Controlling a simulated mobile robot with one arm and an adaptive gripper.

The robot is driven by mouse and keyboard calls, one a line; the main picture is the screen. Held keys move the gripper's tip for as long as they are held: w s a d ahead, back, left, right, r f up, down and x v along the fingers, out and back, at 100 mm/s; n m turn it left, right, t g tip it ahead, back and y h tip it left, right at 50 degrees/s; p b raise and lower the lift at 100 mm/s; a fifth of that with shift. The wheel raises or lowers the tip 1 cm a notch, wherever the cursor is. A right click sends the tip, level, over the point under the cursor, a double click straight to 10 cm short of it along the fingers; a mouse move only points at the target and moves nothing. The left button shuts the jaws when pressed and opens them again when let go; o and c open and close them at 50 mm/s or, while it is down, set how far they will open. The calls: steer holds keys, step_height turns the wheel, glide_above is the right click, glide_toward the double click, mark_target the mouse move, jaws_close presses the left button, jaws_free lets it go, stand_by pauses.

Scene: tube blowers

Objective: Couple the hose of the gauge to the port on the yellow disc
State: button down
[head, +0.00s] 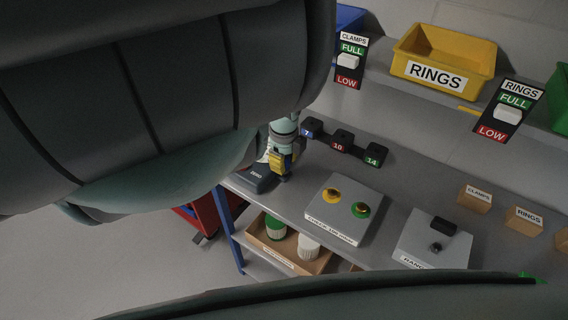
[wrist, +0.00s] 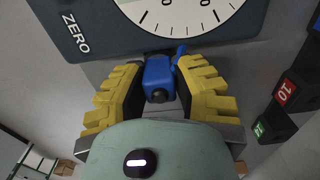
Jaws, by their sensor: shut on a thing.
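The gauge (wrist: 95,35) has a dark body marked ZERO and a white dial. In the head view the gauge (head: 257,178) lies at the left end of the bench, partly behind my arm. My gripper (wrist: 155,82) has yellow ribbed fingers shut on a blue hose end (wrist: 158,72) with a dark round opening, close beside the gauge. In the head view my gripper (head: 283,165) is at the gauge's right side; the hose end is not clear there. The yellow disc (head: 332,194) is on a grey box (head: 343,219), with a dark port at its middle.
Numbered dark blocks, including a red-labelled 10 (head: 342,139), line the back. A wooden tray (head: 308,266) with bottles sits below.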

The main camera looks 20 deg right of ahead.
steer(key=shift+r, duration=0.1)
stand_by(0.3)
steer(key=shift+w+a+r, duration=0.1)
steer(key=shift+r, duration=0.8)
steer(key=shift+s+a+r, duration=0.1)
steer(key=shift+s+r, duration=0.1)
steer(key=shift+r, duration=0.3)
steer(key=shift+s+r, duration=0.15)
steer(key=shift+r, duration=0.3)
steer(key=s+a+p, duration=0.3)
steer(key=s+p, duration=0.3)
steer(key=s, duration=0.1)
steer(key=s+a+r+p, duration=0.1)
steer(key=s+a+p, duration=0.2)
steer(key=s+p, duration=0.3)
steer(key=shift+s+a+p, duration=0.15)
steer(key=shift+s+p, duration=0.2)
steer(key=shift+s, duration=0.15)
steer(key=shift+r, duration=0.1)
steer(key=shift+r+p, duration=2.7)
steer(key=shift+p, duration=0.3)
